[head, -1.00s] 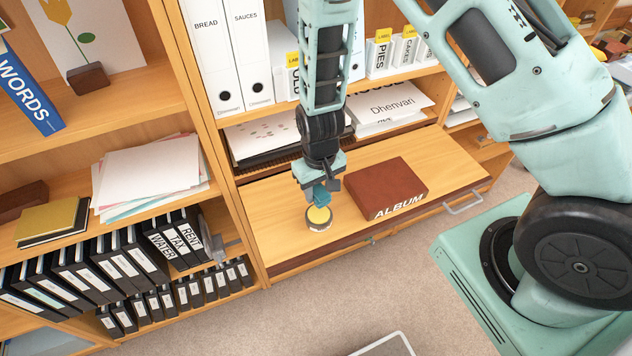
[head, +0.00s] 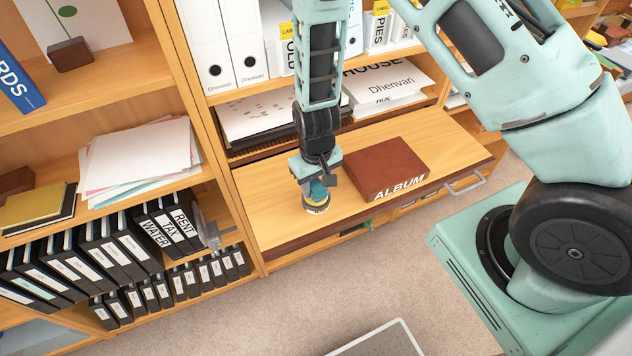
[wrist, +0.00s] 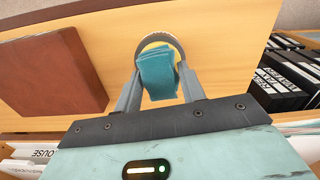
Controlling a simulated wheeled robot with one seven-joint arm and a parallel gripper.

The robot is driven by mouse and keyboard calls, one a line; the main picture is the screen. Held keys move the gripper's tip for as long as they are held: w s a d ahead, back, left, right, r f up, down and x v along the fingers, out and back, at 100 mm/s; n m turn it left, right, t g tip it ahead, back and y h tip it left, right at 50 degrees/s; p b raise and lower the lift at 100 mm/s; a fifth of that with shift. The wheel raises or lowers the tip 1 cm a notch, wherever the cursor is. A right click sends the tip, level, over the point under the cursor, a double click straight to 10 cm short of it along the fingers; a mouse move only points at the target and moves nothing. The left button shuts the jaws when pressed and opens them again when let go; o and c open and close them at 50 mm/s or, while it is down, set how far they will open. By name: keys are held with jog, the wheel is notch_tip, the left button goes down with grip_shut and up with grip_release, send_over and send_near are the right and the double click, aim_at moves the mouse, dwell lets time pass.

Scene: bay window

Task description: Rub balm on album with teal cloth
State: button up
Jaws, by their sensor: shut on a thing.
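The teal cloth (wrist: 157,75) is a small folded piece held between the fingers of my gripper (wrist: 160,88), which is shut on it. In the head view my gripper (head: 318,184) points down over the round balm tin (head: 316,208). The tin's rim (wrist: 146,42) and some yellow balm show past the cloth in the wrist view. The cloth is at the tin's mouth; whether it touches the balm I cannot tell. The brown album (head: 380,170) lies flat to the right of the tin, apart from it. It also shows at left in the wrist view (wrist: 50,75).
Tin and album sit on a pull-out wooden shelf (head: 270,215) with a metal handle (head: 466,184). Papers (head: 385,88) and white binders (head: 235,45) stand behind. Black binders (head: 120,250) fill the lower left shelves. The shelf's left part is bare.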

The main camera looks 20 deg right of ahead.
aim_at(316, 184)
jog(key=shift+f+b, duration=0.45)
jog(key=shift+f, duration=0.1)
dwell(1.6)
jog(key=shift+r, duration=0.1)
jog(key=shift+r+p, duration=2.7)
jog(key=shift+r, duration=0.75)
